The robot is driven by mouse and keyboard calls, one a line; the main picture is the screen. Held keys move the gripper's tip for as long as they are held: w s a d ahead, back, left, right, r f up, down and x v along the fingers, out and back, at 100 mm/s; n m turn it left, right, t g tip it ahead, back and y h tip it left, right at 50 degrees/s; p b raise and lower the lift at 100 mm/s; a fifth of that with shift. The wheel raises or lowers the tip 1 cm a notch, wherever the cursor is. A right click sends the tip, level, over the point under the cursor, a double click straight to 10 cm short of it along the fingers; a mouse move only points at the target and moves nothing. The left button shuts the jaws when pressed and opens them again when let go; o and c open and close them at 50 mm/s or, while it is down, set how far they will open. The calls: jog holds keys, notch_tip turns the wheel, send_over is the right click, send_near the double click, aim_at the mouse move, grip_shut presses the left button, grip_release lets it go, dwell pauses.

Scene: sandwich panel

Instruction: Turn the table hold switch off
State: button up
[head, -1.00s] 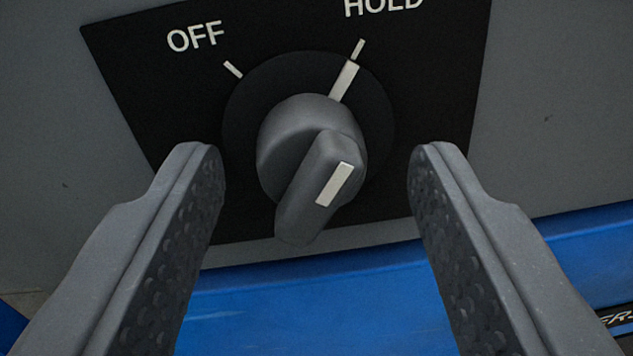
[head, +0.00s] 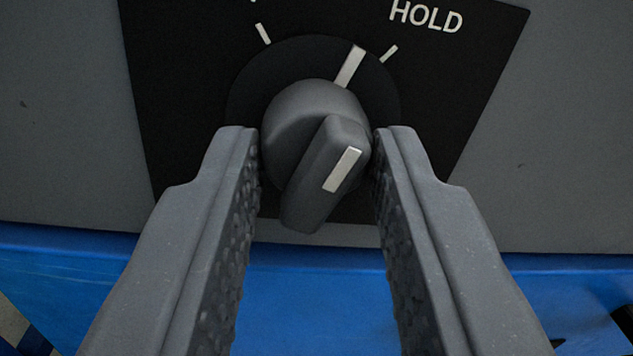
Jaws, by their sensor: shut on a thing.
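The table hold switch is a grey rotary knob (head: 312,200) with a raised grip and a white stripe, on a black plate (head: 185,100). Its white pointer bar (head: 350,67) lies between the two plate ticks, off the HOLD tick (head: 389,53) and nearer to it than to the left tick (head: 263,33). The HOLD label (head: 426,16) is in view; the OFF label is cut off at the top edge. My gripper (head: 316,140) is shut on the knob, one finger at each side of it.
The black plate sits on a grey panel (head: 60,130). A blue surface (head: 310,300) runs below the panel, behind my fingers. No loose object is close to the knob.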

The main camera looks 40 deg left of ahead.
jog(key=n+b, duration=0.1)
jog(key=n, duration=0.1)
jog(key=n+b, duration=0.2)
jog(key=n, duration=0.1)
jog(key=shift+w+d+f+n, duration=0.1)
jog(key=shift+d+f+n, duration=0.1)
jog(key=shift+d+n, duration=0.1)
jog(key=n+b, duration=0.3)
jog(key=n, duration=0.2)
jog(key=shift+a+y, duration=0.1)
jog(key=shift+y, duration=0.3)
jog(key=shift+c, duration=0.2)
jog(key=shift+b, duration=0.4)
jog(key=shift+o, duration=0.2)
jog(key=o, duration=1)
jog(key=shift+r, duration=0.1)
jog(key=shift+c, duration=0.2)
jog(key=p+v, duration=0.3)
jog(key=v, duration=1)
jog(key=shift+s+d, duration=0.2)
jog(key=shift+d, duration=0.15)
